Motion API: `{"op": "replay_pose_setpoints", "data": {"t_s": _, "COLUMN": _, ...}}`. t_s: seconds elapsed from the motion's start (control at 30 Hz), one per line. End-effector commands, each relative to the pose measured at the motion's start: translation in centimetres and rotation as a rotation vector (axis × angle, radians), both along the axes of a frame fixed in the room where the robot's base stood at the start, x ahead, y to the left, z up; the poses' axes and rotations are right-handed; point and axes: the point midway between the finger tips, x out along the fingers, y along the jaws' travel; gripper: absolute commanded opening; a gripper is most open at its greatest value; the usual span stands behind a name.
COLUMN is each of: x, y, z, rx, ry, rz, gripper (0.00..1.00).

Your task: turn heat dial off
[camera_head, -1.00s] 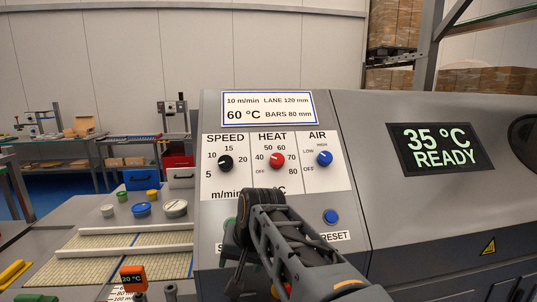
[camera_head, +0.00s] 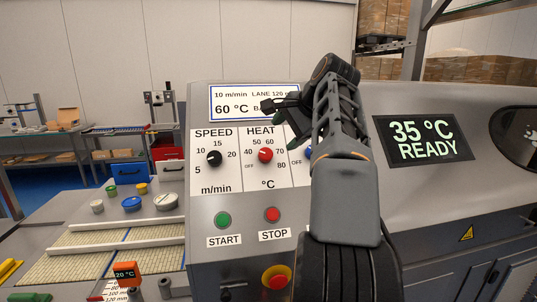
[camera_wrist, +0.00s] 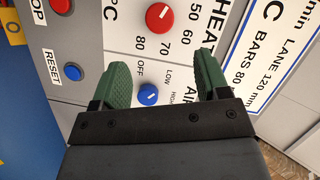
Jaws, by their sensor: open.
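The red heat dial (camera_head: 265,155) is on the sloped panel under the word HEAT. Its white mark points up-left, toward the 40 to 50 side of its scale. In the wrist view the heat dial (camera_wrist: 159,17) is at the top, beyond the fingertips. My gripper (camera_head: 284,118) is raised in front of the panel, above and right of the heat dial. Its green fingers (camera_wrist: 162,72) are apart and empty, with the blue air dial (camera_wrist: 148,95) showing between them. The gripper and arm hide most of the air section in the head view.
The black speed dial (camera_head: 214,158) is left of the heat dial. Below are the green start button (camera_head: 223,220), red stop button (camera_head: 272,214) and an emergency stop (camera_head: 275,278). In the wrist view the blue reset button (camera_wrist: 73,73) is at the left. A display (camera_head: 422,140) reads 35 °C READY.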

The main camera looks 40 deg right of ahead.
Motion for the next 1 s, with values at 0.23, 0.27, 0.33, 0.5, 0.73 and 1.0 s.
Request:
{"op": "replay_pose_setpoints", "data": {"t_s": 0.23, "x": 3.5, "y": 0.3, "z": -3.8, "rx": 0.000, "ry": 0.002, "rz": 0.003, "gripper": 0.69}}
{"op": "replay_pose_setpoints", "data": {"t_s": 0.27, "x": 3.8, "y": 0.3, "z": -4.1, "rx": 0.000, "ry": 0.003, "rz": 0.003, "gripper": 0.69}}
{"op": "replay_pose_setpoints", "data": {"t_s": 0.33, "x": 4.7, "y": 0.3, "z": -4.9, "rx": 0.000, "ry": 0.003, "rz": 0.003, "gripper": 0.69}}
{"op": "replay_pose_setpoints", "data": {"t_s": 0.5, "x": 6.2, "y": 0.4, "z": -6.4, "rx": -0.001, "ry": 0.001, "rz": 0.002, "gripper": 0.69}}
{"op": "replay_pose_setpoints", "data": {"t_s": 0.73, "x": 7.1, "y": 0.4, "z": -7.3, "rx": -0.003, "ry": 0.000, "rz": 0.001, "gripper": 0.69}}
{"op": "replay_pose_setpoints", "data": {"t_s": 1.0, "x": 7.3, "y": 0.4, "z": -7.5, "rx": -0.003, "ry": 0.001, "rz": 0.001, "gripper": 0.69}}
